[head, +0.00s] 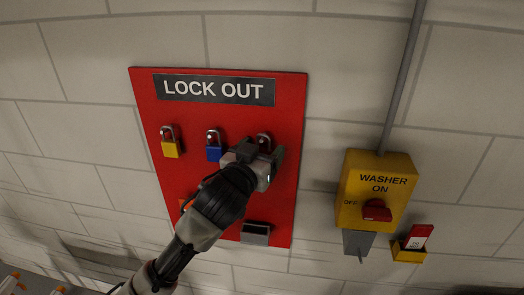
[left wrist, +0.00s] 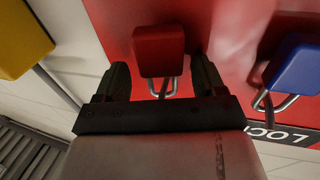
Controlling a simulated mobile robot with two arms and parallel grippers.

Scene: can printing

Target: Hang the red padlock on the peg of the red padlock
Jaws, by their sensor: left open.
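The red padlock (left wrist: 158,50) shows in the left wrist view, upside down, with its body between my gripper's two fingers. My left gripper (head: 268,160) is open around it, in front of the red board; I cannot tell whether a finger touches the padlock. In the head view, the gripper hides the padlock's body and only its metal shackle (head: 264,137) shows, in line with the other padlocks on the board. My right gripper is not in view.
The red LOCK OUT board (head: 290,110) also carries a yellow padlock (head: 170,149) and a blue padlock (head: 213,153), left of my gripper. A grey box (head: 255,233) is low on the board. A yellow WASHER switch box (head: 360,185) with a red knob is at right.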

